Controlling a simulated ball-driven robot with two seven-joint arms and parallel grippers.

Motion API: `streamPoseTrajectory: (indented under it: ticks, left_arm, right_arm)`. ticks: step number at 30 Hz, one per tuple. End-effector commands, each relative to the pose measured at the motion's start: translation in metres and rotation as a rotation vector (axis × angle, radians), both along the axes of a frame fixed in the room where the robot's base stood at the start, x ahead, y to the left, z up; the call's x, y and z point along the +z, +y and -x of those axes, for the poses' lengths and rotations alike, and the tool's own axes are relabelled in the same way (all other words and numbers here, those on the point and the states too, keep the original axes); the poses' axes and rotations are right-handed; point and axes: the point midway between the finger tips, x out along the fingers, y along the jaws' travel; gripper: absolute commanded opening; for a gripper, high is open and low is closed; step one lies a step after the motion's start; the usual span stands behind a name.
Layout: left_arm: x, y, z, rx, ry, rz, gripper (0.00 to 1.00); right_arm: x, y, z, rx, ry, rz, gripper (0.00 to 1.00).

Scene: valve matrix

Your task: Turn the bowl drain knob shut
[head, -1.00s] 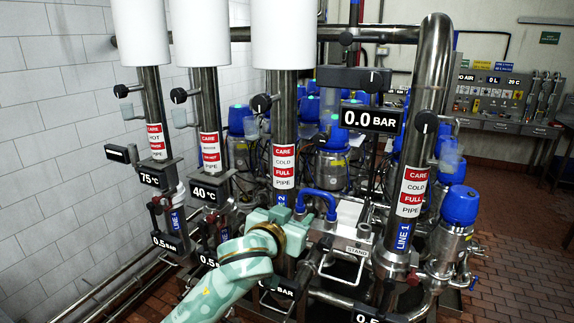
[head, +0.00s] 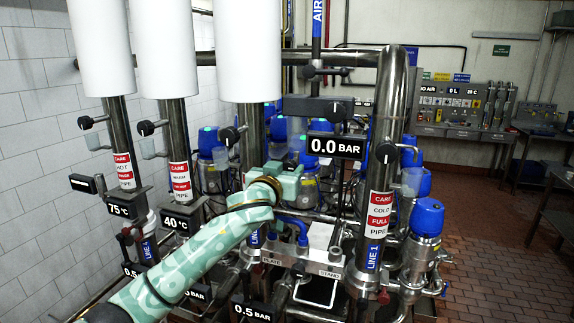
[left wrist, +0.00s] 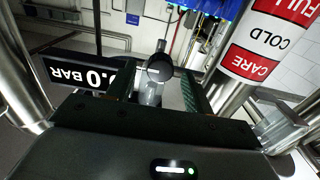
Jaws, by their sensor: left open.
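My left gripper (head: 288,180) is in front of the pipes, left of the Line 1 pipe; its fingertips are hidden in the head view. In the left wrist view the left gripper (left wrist: 157,88) is open, with a finger on each side of a round dark knob (left wrist: 160,67). The knob shows beyond the fingers, and I cannot tell whether they touch it. In the head view dark knobs sit on the Line 1 pipe (head: 386,152) and on the pipe to its left (head: 228,136). No readable label marks one as the bowl drain knob. My right gripper is not in view.
A 0.0 BAR display (head: 335,146) hangs above and right of the left gripper. The Line 1 pipe (head: 380,205) stands to the right. A blue-capped valve (head: 427,217) is farther right.

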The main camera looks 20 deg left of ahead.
Motion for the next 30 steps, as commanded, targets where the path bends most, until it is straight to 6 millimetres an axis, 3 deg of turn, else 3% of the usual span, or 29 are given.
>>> streamPoseTrajectory:
  ticks: [6, 14, 19, 30]
  left_arm:
    - [0.0, -0.001, -0.015, 0.0, 0.001, 0.0, 0.52]
    - [-0.001, -0.001, -0.016, -0.001, 0.0, 0.0, 0.52]
    - [-0.001, -0.001, -0.016, 0.0, 0.0, 0.0, 0.07]
    - [0.0, -0.001, -0.016, 0.0, 0.0, -0.038, 0.07]
  right_arm:
    - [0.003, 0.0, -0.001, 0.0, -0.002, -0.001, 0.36]
    - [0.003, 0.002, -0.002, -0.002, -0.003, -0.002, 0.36]
    - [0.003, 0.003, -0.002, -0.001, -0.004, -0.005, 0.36]
    - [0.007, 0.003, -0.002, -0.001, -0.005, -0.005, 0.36]
